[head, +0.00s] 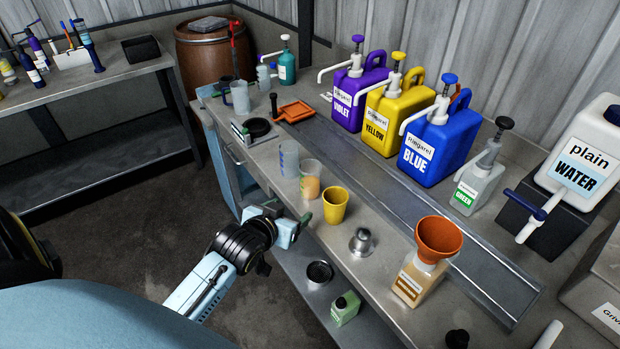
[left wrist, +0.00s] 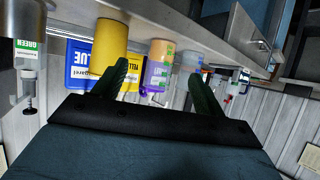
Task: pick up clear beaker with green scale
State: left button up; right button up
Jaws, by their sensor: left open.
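Two clear beakers stand near the bench's front edge. One (head: 289,158) has a blue scale. The other (head: 310,182) looks orange in its lower part; its scale colour is hard to tell in the head view. In the left wrist view, which is upside down, the orange-tinted beaker (left wrist: 158,66) shows between my fingers in the picture, beyond them, and the blue-scaled one (left wrist: 188,62) is beside it. A third clear beaker (head: 241,97) stands farther back; its scale is unclear. My left gripper (head: 302,222) is open and empty at the bench edge, short of the beakers.
A yellow cup (head: 335,205) stands close beside the orange-tinted beaker. A metal weight-like piece (head: 361,241) and a bottle with an orange funnel (head: 437,240) are to the right. Large violet, yellow and blue jugs (head: 437,142) line the back. A lower shelf (head: 300,268) holds small items.

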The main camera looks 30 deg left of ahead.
aim_at(305, 184)
pick_arm(q)
jog(key=shift+t, duration=0.4)
jog(key=w, duration=0.2)
jog(key=w+a, duration=0.1)
jog(key=w, duration=0.5)
jog(key=shift+a+r+b, duration=0.15)
jog(key=shift+a+b, duration=0.15)
jog(key=shift+a, duration=0.05)
jog(key=shift+x, duration=2.9)
jog(key=shift+a, duration=0.15)
jog(key=shift+c, duration=0.3)
jog(key=c, duration=1)
